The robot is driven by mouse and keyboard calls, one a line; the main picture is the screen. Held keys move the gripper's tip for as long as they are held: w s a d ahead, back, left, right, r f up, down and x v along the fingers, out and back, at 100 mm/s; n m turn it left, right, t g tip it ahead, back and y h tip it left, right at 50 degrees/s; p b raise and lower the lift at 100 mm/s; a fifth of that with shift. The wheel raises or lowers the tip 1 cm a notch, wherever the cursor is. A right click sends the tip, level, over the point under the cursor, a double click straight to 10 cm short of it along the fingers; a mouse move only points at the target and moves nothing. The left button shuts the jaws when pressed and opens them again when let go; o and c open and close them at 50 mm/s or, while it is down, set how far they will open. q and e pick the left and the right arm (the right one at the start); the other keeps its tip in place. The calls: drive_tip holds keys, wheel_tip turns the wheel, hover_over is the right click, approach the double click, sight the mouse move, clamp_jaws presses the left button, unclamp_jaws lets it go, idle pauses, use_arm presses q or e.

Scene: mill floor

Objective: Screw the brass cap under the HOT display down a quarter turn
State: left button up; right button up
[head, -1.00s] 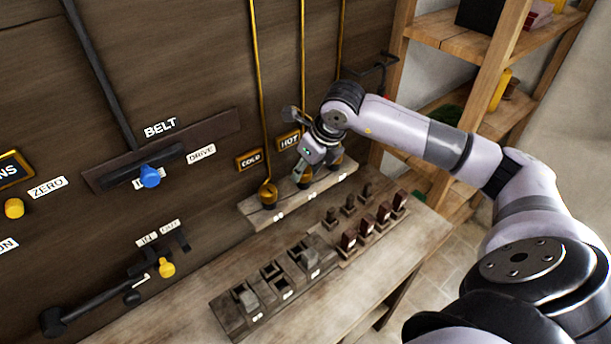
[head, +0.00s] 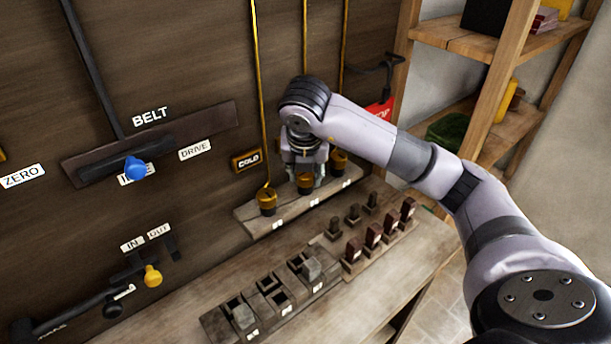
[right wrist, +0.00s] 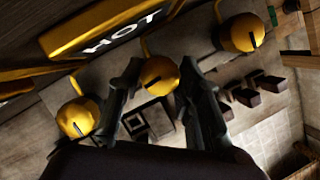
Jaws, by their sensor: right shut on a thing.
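The brass cap (head: 305,183) under the HOT display is the middle one of three on a wooden ledge. My right gripper (head: 304,176) points down over it from above, shut on the cap with a finger on either side. In the right wrist view the cap (right wrist: 158,74) shows between the two fingers (right wrist: 160,92), with a dark mark on its top. The HOT display (right wrist: 120,33) shows there beside the gripper; in the head view my arm hides it. My left gripper is not in view.
A brass cap stands left under the COLD sign (head: 247,161), and another cap (head: 339,162) stands right. Below the ledge (head: 245,216) are a block with sockets (head: 215,325) and a row of dark red-brown pegs (head: 373,236). A wooden shelf (head: 465,45) stands at the right.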

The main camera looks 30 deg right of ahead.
drive_tip(key=shift+m, duration=0.7)
drive_tip(key=o, duration=1.1)
drive_tip(key=shift+r, duration=0.1)
drive_tip(key=v, duration=1.1)
drive_tip(key=shift+w+a+r, duration=0.1)
drive_tip(key=shift+a+r, duration=0.2)
drive_tip(key=shift+r, duration=0.1)
